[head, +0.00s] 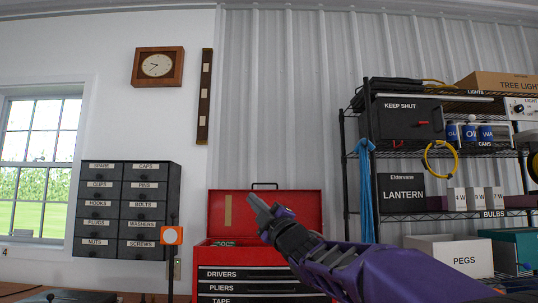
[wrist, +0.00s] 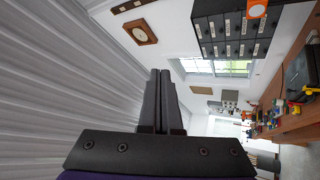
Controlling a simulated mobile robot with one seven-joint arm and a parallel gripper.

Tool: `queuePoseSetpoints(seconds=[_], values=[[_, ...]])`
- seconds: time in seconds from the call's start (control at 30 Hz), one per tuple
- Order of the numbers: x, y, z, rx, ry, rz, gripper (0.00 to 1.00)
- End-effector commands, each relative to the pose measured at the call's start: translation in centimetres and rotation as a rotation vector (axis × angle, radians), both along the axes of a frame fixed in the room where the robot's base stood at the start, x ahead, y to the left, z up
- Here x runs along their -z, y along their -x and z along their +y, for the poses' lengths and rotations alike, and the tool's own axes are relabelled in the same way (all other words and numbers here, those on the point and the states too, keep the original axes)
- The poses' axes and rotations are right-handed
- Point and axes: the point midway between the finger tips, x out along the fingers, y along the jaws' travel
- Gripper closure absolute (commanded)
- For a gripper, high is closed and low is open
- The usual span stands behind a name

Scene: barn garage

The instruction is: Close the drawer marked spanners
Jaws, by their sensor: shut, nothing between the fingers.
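The red tool chest (head: 265,208) stands in the lower middle of the head view with its lid up. Its dark drawer fronts read DRIVERS (head: 222,273), PLIERS (head: 222,287) and TAPE (head: 220,299); the chest is cut off below these. No label reading spanners can be made out in either view. My gripper (head: 254,203) is shut and empty, in front of the raised lid and above the drawer fronts in the picture. In the wrist view my gripper (wrist: 160,72) points away from me with its two fingers together; the chest does not show there.
A dark cabinet of small labelled drawers (head: 122,211) hangs at left; it also shows in the wrist view (wrist: 237,32). A loaded wire shelf (head: 445,216) is at right. A wooden bench (wrist: 288,75) shows in the wrist view.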

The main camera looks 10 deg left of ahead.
Motion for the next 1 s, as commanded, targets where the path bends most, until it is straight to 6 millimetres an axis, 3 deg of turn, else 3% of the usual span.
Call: queuePoseSetpoints(seconds=[0.2,0.5,0.73,1.0], values=[[-5.6,2.1,-1.8,0.002,-0.033,-0.057,1.0],[-10.1,4.2,-4.6,0.001,-0.029,-0.053,1.0],[-11.1,4.7,-5.4,0.0,-0.03,-0.049,1.0],[-10.9,4.6,-5.4,0.008,-0.015,-0.043,1.0]])
